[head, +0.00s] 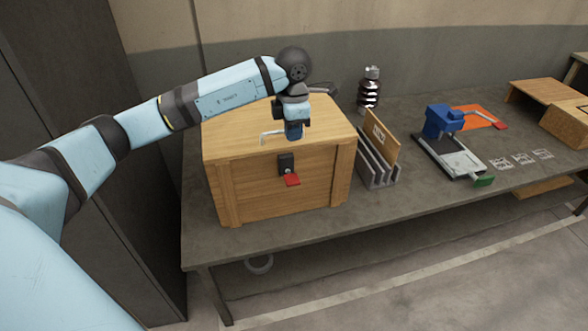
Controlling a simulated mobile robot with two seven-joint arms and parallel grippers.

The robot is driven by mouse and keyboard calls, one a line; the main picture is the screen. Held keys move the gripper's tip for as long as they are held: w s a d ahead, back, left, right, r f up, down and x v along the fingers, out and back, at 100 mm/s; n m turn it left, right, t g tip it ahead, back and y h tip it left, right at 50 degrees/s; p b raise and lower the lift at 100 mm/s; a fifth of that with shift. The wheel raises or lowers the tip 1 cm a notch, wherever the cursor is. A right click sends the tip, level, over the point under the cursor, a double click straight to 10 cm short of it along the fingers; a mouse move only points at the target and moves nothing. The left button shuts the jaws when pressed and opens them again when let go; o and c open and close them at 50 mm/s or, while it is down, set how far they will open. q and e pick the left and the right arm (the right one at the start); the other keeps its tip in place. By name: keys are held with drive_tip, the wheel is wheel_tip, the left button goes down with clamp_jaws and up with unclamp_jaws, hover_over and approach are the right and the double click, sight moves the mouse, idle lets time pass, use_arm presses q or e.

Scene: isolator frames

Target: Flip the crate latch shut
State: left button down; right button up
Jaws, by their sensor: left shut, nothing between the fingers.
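The wooden crate (240,190) stands on the left part of the table with its lid down. Its latch (286,163) is a dark plate on the front face, with a red tab (292,181) sticking outward below it. A thin pale bent bar (265,138) shows at the lid's front edge, left of the gripper. My left gripper (294,136) points down over the lid's front edge, just above the latch. Its fingers are shut and empty; whether they touch the lid I cannot tell. My right gripper is not in view.
The grey table (330,222) has a clear strip in front. Right of the crate stand a slotted rack (378,172) with a wooden board, a dark ribbed bottle (369,90) and a blue device (441,120) on a base. Wooden boxes (565,122) stand far right.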

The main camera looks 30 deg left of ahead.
sight(295, 184)
use_arm(q)
wheel_tip(295, 184, down, 14)
drive_tip(key=shift+r+p, duration=0.1)
drive_tip(key=shift+p, duration=0.6)
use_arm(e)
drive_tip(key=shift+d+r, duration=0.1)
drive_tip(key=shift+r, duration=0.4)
use_arm(q)
drive_tip(key=shift+f, duration=0.2)
drive_tip(key=f+b, duration=0.2)
drive_tip(key=d+f+b, duration=0.1)
drive_tip(key=b, duration=0.1)
drive_tip(key=shift+s+f, duration=0.15)
drive_tip(key=shift+s, duration=0.25)
drive_tip(key=shift+f, duration=0.15)
drive_tip(key=shift+s+d, duration=0.1)
drive_tip(key=shift+s, duration=0.05)
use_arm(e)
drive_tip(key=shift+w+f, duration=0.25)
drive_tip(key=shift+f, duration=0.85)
